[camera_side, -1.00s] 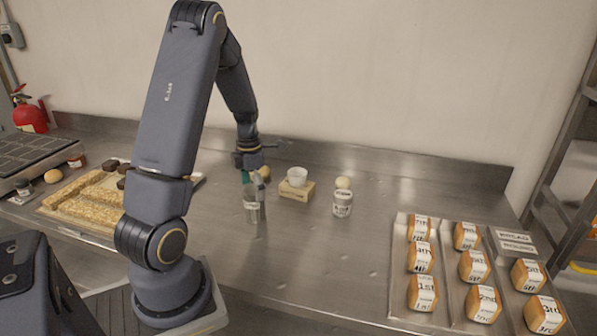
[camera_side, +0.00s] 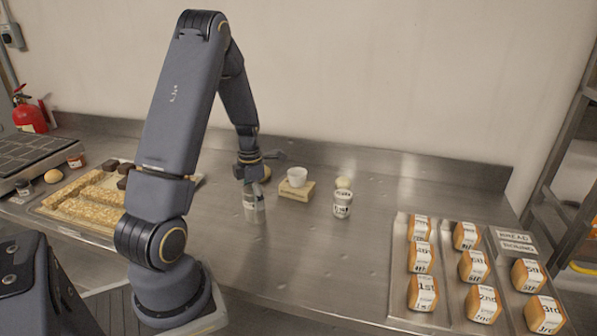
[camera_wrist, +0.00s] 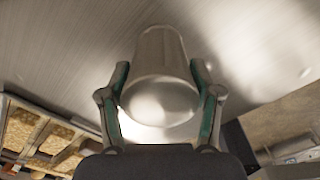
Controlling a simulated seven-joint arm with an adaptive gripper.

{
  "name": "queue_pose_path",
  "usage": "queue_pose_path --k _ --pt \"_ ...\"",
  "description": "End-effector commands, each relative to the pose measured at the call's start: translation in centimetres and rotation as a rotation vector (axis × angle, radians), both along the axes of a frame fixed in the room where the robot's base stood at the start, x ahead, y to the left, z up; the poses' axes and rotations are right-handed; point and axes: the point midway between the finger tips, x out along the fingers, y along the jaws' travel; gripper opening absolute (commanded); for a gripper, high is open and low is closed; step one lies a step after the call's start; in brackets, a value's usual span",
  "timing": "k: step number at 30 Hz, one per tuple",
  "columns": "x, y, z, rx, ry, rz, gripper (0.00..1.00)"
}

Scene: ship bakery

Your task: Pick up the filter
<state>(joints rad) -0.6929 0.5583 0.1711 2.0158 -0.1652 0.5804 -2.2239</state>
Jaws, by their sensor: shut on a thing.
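My gripper (camera_side: 253,190) points down and is shut on a shiny metal cylinder (camera_side: 254,209) with a pale label too small to read. The cylinder stands upright on the steel counter, with its upper part between the fingers. In the wrist view my gripper (camera_wrist: 160,76) has a green-padded finger on each side of the metal cylinder (camera_wrist: 158,58), and its round, smooth end faces the camera. No thing carries a legible filter label, so the cylinder being the filter is not certain from its look.
Right of the cylinder are a white cup (camera_side: 297,175) on a wooden block (camera_side: 297,193), a labelled jar (camera_side: 342,205) and a round bun (camera_side: 343,183). A tray of baked bars (camera_side: 60,208) lies left. Numbered loaves (camera_side: 421,257) fill the right trays.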

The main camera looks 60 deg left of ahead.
Motion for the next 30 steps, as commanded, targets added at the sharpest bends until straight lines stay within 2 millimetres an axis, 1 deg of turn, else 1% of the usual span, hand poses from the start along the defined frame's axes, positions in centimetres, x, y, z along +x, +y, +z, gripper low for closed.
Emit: queue_pose_path --k 1,6,13,17,20,23,26,30 --pt "0.0 0.0 0.0 0.0 0.0 0.0 0.35" --pt "0.0 0.0 0.0 0.0 0.0 0.0 0.17" --pt "0.0 0.0 0.1 0.001 -0.001 0.0 0.16" --pt "0.1 0.1 0.6 0.003 -0.002 0.0 0.16" --pt "0.1 0.1 1.6 0.004 -0.003 -0.001 0.16" --pt "0.1 0.1 3.3 0.004 -0.005 -0.001 0.16" --pt "-1.3 -1.1 5.5 0.003 -0.006 -0.001 0.16" --pt "-3.8 -3.0 9.2 0.004 -0.009 -0.002 0.16"
